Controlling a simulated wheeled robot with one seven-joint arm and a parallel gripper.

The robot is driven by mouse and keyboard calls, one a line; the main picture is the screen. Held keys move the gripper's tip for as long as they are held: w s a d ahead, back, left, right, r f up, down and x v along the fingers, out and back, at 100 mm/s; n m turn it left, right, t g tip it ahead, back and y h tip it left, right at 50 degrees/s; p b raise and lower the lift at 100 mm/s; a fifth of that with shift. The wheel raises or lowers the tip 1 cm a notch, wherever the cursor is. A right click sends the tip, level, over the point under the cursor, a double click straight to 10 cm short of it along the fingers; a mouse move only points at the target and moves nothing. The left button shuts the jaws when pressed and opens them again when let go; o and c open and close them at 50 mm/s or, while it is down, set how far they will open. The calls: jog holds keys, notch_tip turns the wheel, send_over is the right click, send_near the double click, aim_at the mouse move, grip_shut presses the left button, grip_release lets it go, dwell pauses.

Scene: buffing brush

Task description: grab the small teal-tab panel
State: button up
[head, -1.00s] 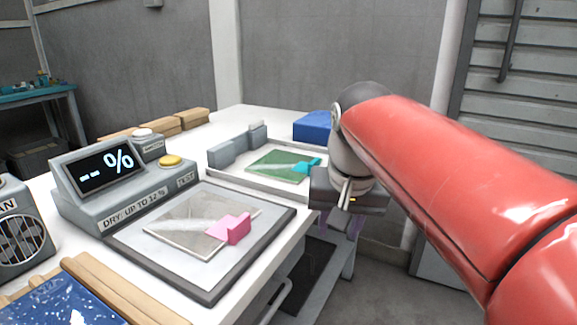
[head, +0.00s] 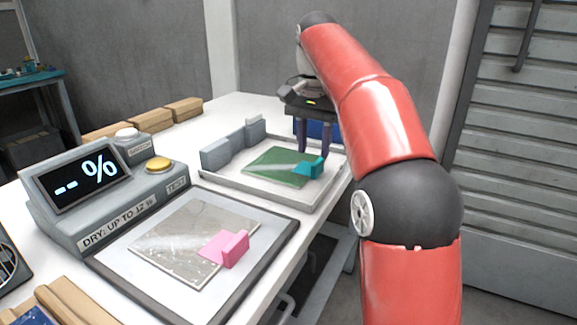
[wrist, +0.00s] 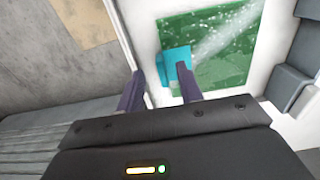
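The small green panel (head: 277,168) with a teal tab (head: 312,167) lies flat in a shallow pale tray (head: 262,196) on the white table. In the wrist view the green panel (wrist: 225,50) and its teal tab (wrist: 176,64) lie beyond my fingertips. My gripper (head: 314,150) points down above the tray's far right side, close behind the tab. In the wrist view my gripper (wrist: 160,78) is open, its two dark fingers apart. One fingertip overlaps the tab in that view and the other is off the tray's edge; I cannot tell whether it touches.
Nearer me a grey-framed pad (head: 210,298) bears a clear panel with a pink tab (head: 232,248). A display box (head: 90,180) with a yellow button stands left. Grey blocks (head: 232,146) line the tray's back left. A blue object (head: 325,130) stands behind my gripper.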

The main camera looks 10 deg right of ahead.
aim_at(314, 165)
jog(key=f+b, duration=0.1)
jog(key=f, duration=0.4)
jog(key=shift+w+d+f+b, duration=0.1)
jog(key=shift+w+d+b, duration=0.1)
jog(key=shift+b, duration=0.15)
jog(key=shift+c, duration=0.5)
grip_shut()
